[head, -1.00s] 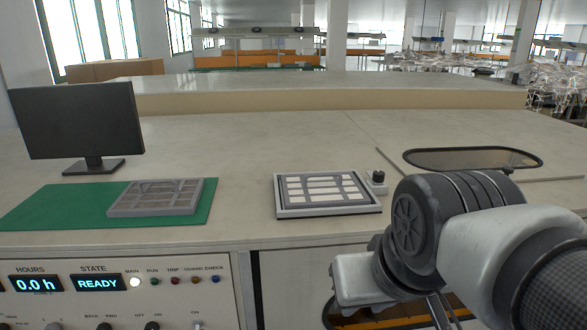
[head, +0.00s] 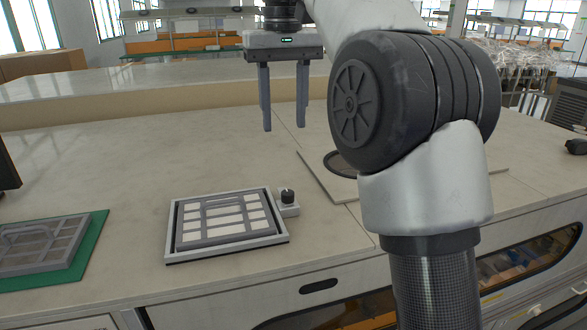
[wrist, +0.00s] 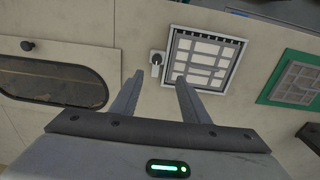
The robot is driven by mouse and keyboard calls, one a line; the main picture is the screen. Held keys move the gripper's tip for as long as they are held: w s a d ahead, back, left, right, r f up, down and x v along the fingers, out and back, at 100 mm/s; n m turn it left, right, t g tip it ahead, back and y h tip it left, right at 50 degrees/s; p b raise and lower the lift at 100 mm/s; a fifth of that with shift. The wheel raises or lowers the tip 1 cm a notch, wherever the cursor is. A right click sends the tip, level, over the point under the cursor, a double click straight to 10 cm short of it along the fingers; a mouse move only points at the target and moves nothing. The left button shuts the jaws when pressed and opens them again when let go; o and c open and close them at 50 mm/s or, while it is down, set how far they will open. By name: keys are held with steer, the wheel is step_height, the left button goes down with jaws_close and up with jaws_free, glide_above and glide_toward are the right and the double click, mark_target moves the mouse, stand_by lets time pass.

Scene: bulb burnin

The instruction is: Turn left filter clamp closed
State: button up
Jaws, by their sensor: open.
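The filter clamp shows as a small black knob (head: 288,196) on a light block at the right side of the filter housing. In the wrist view the clamp (wrist: 157,60) lies just beyond the fingertips. The light filter housing (head: 174,247) holds a grey filter frame (head: 222,220) with pale panels; the frame also shows in the wrist view (wrist: 206,57). My gripper (head: 284,128) is open and empty, pointing down, held well above the bench and apart from the clamp. Both of its fingers (wrist: 160,77) show in the wrist view.
A second grey filter frame (head: 45,247) lies on a green mat (head: 92,250) at the left. A flat panel with a dark oval window (head: 342,163) lies right of the housing, partly hidden by my arm. The bench around the housing is otherwise clear.

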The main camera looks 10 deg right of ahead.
steer(key=w, duration=0.2)
steer(key=b, duration=0.7)
glide_toward(288, 192)
step_height(288, 192, down, 9)
steer(key=shift+w+r, duration=0.1)
steer(key=shift+r, duration=0.05)
steer(key=shift+c, duration=0.5)
jaws_close()
